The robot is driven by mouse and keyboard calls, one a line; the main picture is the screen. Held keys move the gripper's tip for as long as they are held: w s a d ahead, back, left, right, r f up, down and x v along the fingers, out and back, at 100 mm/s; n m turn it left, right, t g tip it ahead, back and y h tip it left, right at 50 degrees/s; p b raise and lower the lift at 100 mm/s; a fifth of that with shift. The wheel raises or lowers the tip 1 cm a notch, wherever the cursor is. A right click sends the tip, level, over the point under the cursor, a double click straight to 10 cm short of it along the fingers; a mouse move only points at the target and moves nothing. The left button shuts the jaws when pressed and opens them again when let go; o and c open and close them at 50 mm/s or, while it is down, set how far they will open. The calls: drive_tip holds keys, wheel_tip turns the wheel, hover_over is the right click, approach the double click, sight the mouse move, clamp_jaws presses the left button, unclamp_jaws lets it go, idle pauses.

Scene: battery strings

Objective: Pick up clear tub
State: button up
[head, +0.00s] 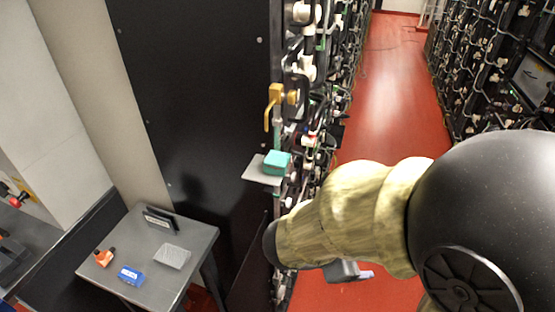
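A small pale grey, box-like thing (172,256) lies on the grey side table at lower left; it may be the clear tub, but I cannot tell whether it is see-through. My gripper (356,273) shows only in part below my arm, over the red floor, well to the right of the table. My arm hides most of it, so its fingers and whether it holds anything cannot be made out.
A teal box (277,162) sits on a small shelf (256,172) by the battery rack.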

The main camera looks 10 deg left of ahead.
drive_tip(key=w+a+r+n+t+y, duration=0.1)
drive_tip(key=a+r+n+t, duration=0.5)
drive_tip(key=a, duration=0.3)
drive_tip(key=n+t+y, duration=0.6)
drive_tip(key=n, duration=0.1)
approach(275, 160)
drive_tip(key=s, duration=0.2)
drive_tip(key=shift+s+a, duration=0.25)
drive_tip(key=shift+s, duration=0.1)
drive_tip(key=w+p, duration=0.1)
drive_tip(key=w, duration=0.3)
drive_tip(key=w+p, duration=0.1)
drive_tip(key=w, duration=0.2)
drive_tip(key=w+d+p, duration=0.1)
drive_tip(key=w+p, duration=0.1)
drive_tip(key=w, duration=0.2)
drive_tip(key=shift+w, duration=0.65)
